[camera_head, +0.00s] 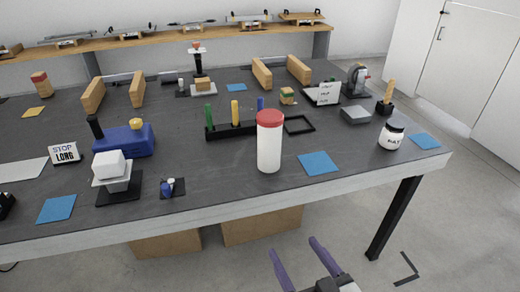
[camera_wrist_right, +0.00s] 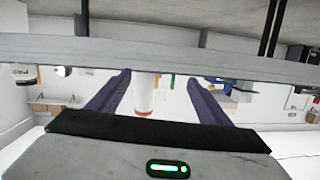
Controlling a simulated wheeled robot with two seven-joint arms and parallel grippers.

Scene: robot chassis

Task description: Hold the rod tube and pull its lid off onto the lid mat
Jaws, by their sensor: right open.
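The rod tube (camera_head: 269,150) is a white upright cylinder near the table's front edge, with its red lid (camera_head: 270,118) on top. A flat blue mat (camera_head: 319,163) lies just right of the tube, bare; I take it for the lid mat, though other blue mats lie about. My right gripper (camera_head: 293,247) is open and empty, in front of and below the table edge, apart from the tube. In the right wrist view the tube (camera_wrist_right: 145,90) and its lid (camera_wrist_right: 144,112) appear upside down between the purple fingers (camera_wrist_right: 158,77), farther off. My left gripper is not seen.
Behind the tube stands a black rack (camera_head: 232,130) with green, yellow and blue rods. A labelled white jar (camera_head: 391,136) stands at the right, a blue block (camera_head: 123,141) and white block stand (camera_head: 112,172) at the left. The table's front edge (camera_head: 345,186) lies between gripper and tube.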

